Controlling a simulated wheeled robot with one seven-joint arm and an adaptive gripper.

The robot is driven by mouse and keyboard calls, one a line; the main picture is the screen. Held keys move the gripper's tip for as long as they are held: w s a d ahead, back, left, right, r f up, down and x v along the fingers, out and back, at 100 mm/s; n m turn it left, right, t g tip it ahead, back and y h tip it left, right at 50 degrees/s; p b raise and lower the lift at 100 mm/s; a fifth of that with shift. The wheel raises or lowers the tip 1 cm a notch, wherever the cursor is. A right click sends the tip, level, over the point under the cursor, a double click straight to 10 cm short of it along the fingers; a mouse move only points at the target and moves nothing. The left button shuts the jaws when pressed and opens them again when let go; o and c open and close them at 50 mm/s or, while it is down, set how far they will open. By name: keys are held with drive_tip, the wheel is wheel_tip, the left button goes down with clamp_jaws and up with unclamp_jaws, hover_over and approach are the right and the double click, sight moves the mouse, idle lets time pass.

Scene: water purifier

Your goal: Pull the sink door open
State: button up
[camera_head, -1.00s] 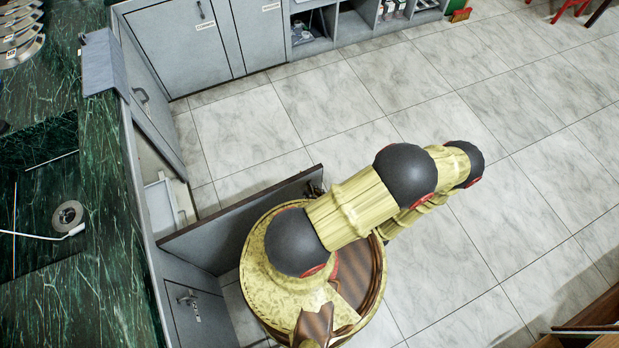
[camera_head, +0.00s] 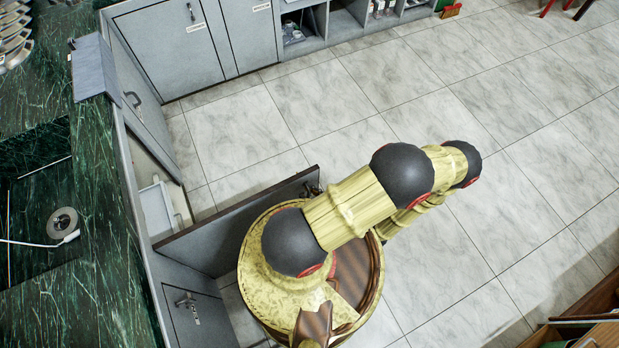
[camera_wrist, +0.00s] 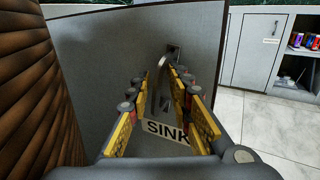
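The grey sink door (camera_head: 225,228) stands swung out from the cabinet front in the head view, roughly at a right angle to it. In the wrist view the door (camera_wrist: 100,65) fills much of the picture, with a "SINK" label (camera_wrist: 167,131) and a curved metal handle (camera_wrist: 158,72). My gripper (camera_wrist: 165,78) has its two yellow fingers apart, with the handle between their tips. The handle is closer to the left finger; I cannot tell whether they touch.
The opened compartment shows a white box (camera_head: 157,208). A dark green counter (camera_head: 90,240) runs along the left above other closed grey doors (camera_head: 195,318). Grey cabinets (camera_head: 170,50) line the back.

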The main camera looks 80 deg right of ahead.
drive_tip(key=v, duration=1.2)
idle(0.3)
drive_tip(key=shift+s+d, duration=0.1)
